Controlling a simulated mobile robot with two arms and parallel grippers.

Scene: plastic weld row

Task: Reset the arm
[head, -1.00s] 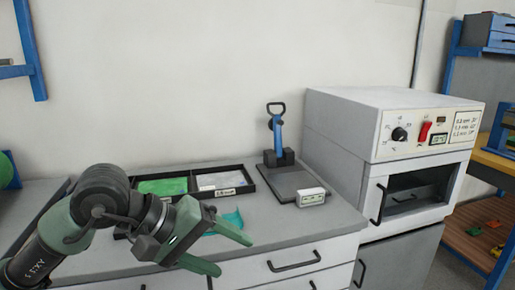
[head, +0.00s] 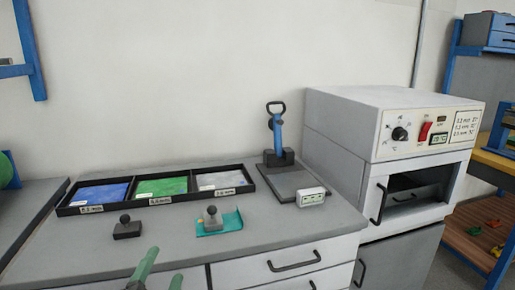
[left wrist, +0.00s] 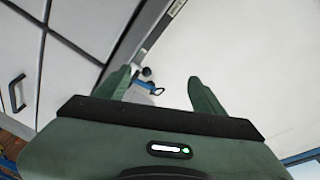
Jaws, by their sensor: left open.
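My left gripper (head: 158,269) shows only as green fingertips at the bottom edge of the head view, in front of the workbench drawers; the rest of the arm is out of frame. In the left wrist view its two green fingers (left wrist: 160,88) stand apart with nothing between them. Beyond them the blue-handled lever tool (left wrist: 148,87) and pale wall appear, tilted. My right gripper is in neither view.
On the grey bench (head: 80,240) stand a black tray (head: 131,200) with blue, green and grey sheets, a dark knobbed block (head: 127,228), a teal piece (head: 232,222) with a grey knobbed block (head: 211,217), and a lever tool (head: 277,135). A white oven (head: 340,120) stands right.

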